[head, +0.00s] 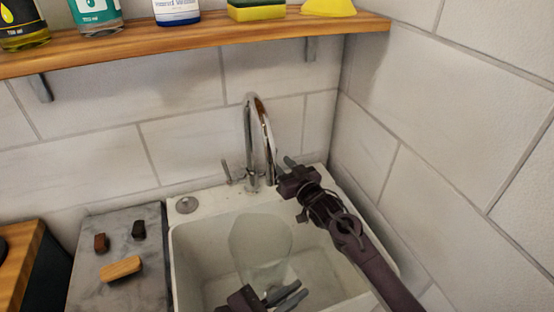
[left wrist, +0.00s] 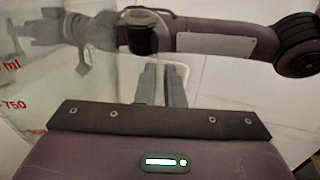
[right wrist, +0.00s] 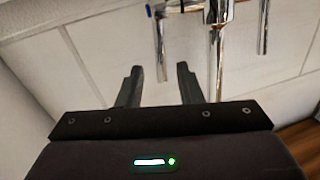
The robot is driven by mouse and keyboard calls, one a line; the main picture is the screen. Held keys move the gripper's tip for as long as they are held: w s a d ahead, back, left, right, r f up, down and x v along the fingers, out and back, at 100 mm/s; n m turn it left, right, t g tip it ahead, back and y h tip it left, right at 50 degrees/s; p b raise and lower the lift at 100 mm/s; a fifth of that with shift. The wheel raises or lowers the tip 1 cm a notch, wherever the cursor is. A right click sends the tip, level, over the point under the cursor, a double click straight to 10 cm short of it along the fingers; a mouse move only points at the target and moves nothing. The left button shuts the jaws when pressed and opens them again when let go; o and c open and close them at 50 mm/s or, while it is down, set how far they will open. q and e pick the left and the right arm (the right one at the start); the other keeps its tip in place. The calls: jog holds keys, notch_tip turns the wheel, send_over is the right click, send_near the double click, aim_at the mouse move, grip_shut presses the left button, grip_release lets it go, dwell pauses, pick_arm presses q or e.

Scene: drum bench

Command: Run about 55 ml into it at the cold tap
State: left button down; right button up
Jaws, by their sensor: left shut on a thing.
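A clear measuring jug (head: 262,243) is over the white sink; red marks, "ml" and "750", show on its wall (left wrist: 30,75) in the left wrist view. My left gripper (head: 288,293) is shut on the jug at its lower side; the exact grip is unclear. No water is visible in the jug. The chrome tap (head: 250,130) stands behind it, with a lever at its left (head: 228,172). In the right wrist view, a chrome part with a blue mark (right wrist: 149,11) lies beyond the fingers. My right gripper (right wrist: 158,85) is open and empty, right of the tap in the head view.
The sink rim (head: 182,262) surrounds the jug. A grey stone slab (head: 120,225) at left bears several small blocks. A wooden shelf (head: 200,38) with bottles and a sponge runs above. Tiled walls close off the back and right.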

jog(key=shift+x, duration=1.65)
jog(key=shift+s, duration=0.1)
jog(key=shift+c, duration=0.3)
grip_shut()
